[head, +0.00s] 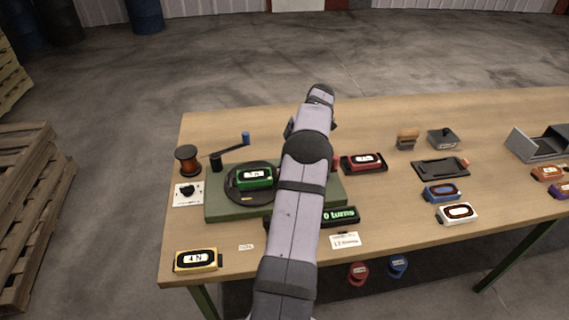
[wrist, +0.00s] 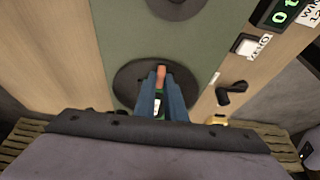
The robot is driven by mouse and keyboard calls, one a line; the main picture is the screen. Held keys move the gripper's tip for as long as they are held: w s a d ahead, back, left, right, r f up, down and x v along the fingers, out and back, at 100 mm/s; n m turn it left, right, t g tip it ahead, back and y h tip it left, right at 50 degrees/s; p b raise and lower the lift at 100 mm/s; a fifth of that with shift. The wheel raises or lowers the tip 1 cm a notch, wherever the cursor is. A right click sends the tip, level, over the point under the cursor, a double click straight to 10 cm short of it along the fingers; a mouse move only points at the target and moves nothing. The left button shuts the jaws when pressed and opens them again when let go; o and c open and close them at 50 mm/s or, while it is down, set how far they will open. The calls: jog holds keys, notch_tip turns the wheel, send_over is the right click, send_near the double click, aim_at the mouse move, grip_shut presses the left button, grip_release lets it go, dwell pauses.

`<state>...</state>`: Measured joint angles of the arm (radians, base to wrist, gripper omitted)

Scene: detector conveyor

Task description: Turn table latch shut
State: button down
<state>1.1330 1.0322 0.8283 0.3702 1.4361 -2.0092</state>
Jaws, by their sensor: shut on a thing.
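A dark round turntable (head: 233,194) sits on the left half of a green base (head: 218,211) in the head view. A green device (head: 255,177) with a white label lies on it. In the wrist view the turntable (wrist: 128,82) is around my gripper (wrist: 161,84), whose blue fingers point down at it. The fingers are shut on a small reddish piece (wrist: 161,73), which looks like the table latch. The fingers hide most of it and much of the green device, so I cannot tell the latch's angle. My arm hides the gripper in the head view.
A counter (head: 342,216) reading "0 turns" stands at the base's front right. A spool (head: 187,160) and a blue-handled crank (head: 245,138) are at the left. A yellow device (head: 197,260) lies at the front left; several other devices lie at the right.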

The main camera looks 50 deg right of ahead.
dwell(0.3)
jog(key=c, duration=2.1)
grip_release()
jog(key=shift+r, duration=0.1)
jog(key=v, duration=0.7)
jog(key=shift+r, duration=0.15)
